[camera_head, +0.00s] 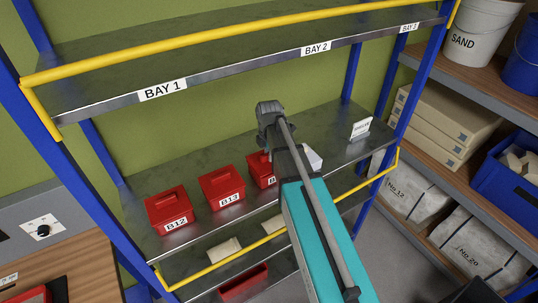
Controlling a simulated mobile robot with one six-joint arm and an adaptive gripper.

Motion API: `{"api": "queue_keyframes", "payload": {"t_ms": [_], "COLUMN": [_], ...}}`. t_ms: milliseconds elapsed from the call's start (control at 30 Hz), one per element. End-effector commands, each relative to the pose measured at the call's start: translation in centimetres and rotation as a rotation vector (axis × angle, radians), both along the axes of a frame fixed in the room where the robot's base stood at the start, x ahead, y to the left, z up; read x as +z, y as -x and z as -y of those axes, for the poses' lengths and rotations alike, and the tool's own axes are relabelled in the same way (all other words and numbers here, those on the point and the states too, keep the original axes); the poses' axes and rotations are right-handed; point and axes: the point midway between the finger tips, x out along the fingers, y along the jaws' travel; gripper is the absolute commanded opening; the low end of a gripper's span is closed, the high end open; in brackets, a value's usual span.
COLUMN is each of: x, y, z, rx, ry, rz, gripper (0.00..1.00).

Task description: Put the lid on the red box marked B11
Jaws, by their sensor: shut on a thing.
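My gripper (269,111) is the dark end of my arm, over the middle of the shelf. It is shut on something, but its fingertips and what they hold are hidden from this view. A red open container (243,282) sits on the lower level. I cannot read B11 on any box.
A yellow rail (222,263) runs along the shelf front, and another (200,38) edges the upper shelf. A white card (361,128) stands at the right end. Pale slabs (224,250) lie on the lower level. A partly cut-off red object (32,295) is on the wooden bench.

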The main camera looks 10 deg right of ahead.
Motion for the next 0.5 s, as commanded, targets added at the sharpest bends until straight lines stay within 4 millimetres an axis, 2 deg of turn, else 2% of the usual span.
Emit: {"api": "queue_keyframes", "payload": {"t_ms": [167, 200, 300, 400, 500], "x": [0.00, 0.00, 0.01, 0.01, 0.01], "y": [0.00, 0.00, 0.00, 0.00, 0.00], "z": [0.00, -0.01, -0.01, -0.01, -0.01], "rx": [0.000, 0.000, 0.000, 0.000, 0.000], "ry": [0.000, 0.000, 0.000, 0.000, 0.000], "rz": [0.000, 0.000, 0.000, 0.000, 0.000], "gripper": [0.00, 0.29, 0.48, 0.62, 0.62]}}
